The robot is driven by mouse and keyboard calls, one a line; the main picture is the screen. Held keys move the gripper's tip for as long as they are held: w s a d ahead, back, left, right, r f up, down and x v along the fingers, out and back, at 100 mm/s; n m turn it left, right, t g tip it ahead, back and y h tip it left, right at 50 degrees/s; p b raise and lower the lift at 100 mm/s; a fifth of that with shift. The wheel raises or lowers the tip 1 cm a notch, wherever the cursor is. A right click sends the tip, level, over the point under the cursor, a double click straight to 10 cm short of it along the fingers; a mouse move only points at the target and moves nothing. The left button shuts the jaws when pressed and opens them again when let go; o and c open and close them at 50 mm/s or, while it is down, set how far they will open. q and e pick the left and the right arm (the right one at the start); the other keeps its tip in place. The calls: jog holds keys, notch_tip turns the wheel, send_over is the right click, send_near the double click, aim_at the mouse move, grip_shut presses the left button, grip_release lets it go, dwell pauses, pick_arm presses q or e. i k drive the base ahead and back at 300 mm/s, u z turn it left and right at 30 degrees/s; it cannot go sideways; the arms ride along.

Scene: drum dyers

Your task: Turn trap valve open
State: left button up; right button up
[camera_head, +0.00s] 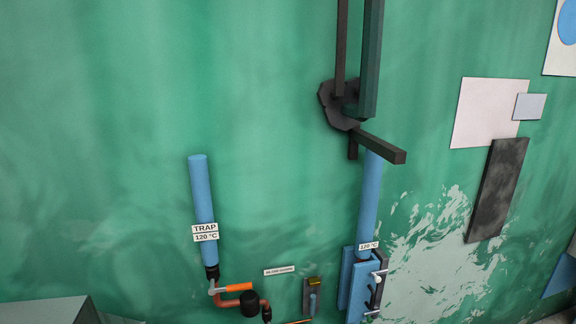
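A blue vertical pipe (202,190) on the green wall carries the labels TRAP (205,228) and 120 °C. Below it, a small valve with an orange lever handle (238,287) sits near the bottom of the head view. The lever points right and lies nearly level. A copper-coloured pipe (228,303) with a round black fitting (249,304) runs just under the lever. Neither of my grippers is in view, and nothing touches the lever.
To the right, another blue pipe (367,205) leads down to a blue plate unit (359,285) with metal bolts. Dark beams (378,145) and a dark bracket stand out from the wall above it. A grey box-like surface (45,312) is at lower left. The wall around the trap pipe is clear.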

aim_at(234, 288)
jog(key=u, duration=0.45)
jog(key=i, duration=1)
jog(key=k, duration=1)
jog(key=z, duration=1.15)
jog(key=i, duration=0.8)
jog(key=u, duration=0.5)
